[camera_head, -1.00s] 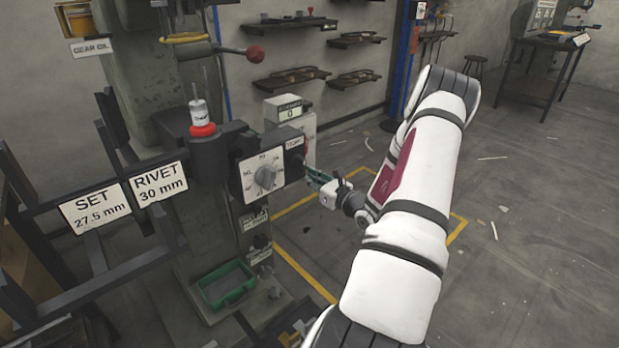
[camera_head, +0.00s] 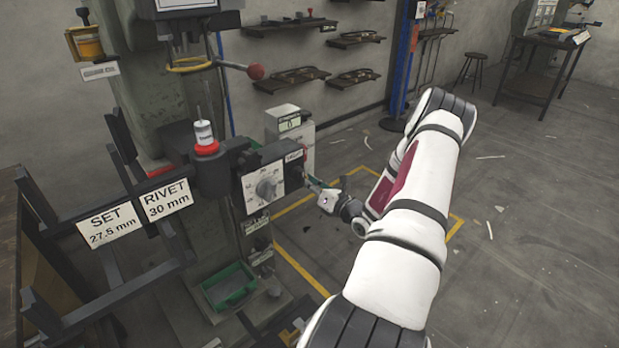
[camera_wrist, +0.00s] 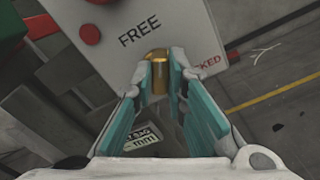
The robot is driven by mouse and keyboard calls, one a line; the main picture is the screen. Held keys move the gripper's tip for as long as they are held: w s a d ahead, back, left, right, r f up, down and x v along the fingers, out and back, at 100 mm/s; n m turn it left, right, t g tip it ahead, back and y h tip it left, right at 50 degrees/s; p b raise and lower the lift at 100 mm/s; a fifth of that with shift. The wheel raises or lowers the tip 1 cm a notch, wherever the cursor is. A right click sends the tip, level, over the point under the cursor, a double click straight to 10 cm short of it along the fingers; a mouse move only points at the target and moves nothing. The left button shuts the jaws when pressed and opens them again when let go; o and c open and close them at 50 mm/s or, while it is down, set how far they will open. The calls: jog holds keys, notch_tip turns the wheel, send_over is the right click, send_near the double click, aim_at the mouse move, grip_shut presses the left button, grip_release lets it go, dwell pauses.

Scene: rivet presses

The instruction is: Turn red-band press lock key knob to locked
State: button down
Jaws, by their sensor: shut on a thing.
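The lock key knob (camera_wrist: 159,75) is a small brass cylinder on a grey panel (camera_wrist: 115,20) in the wrist view. The panel is lettered FREE on the left and LOCKED, partly covered by a finger, on the right. My gripper (camera_wrist: 161,84) has its two teal-padded fingers on either side of the knob, shut on it. The knob's exact pointing is hard to tell. In the head view, my gripper (camera_head: 312,184) is at the right side of the control box of the press with a red band (camera_head: 206,149); the knob is hidden there.
A dial (camera_head: 268,187) faces front on the control box. A sign rack (camera_head: 108,226) stands left of the press, and a green tray (camera_head: 230,287) lies below. Floor to the right is open.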

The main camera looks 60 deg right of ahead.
jog(key=m+p, duration=0.3)
jog(key=m, duration=0.3)
jog(key=m+p, duration=0.3)
jog(key=m, duration=0.3)
jog(key=shift+d+f, duration=0.1)
jog(key=shift+f, duration=0.1)
dwell(0.3)
jog(key=c, duration=1.6)
grip_release()
jog(key=shift+s, duration=0.1)
jog(key=v, duration=1.2)
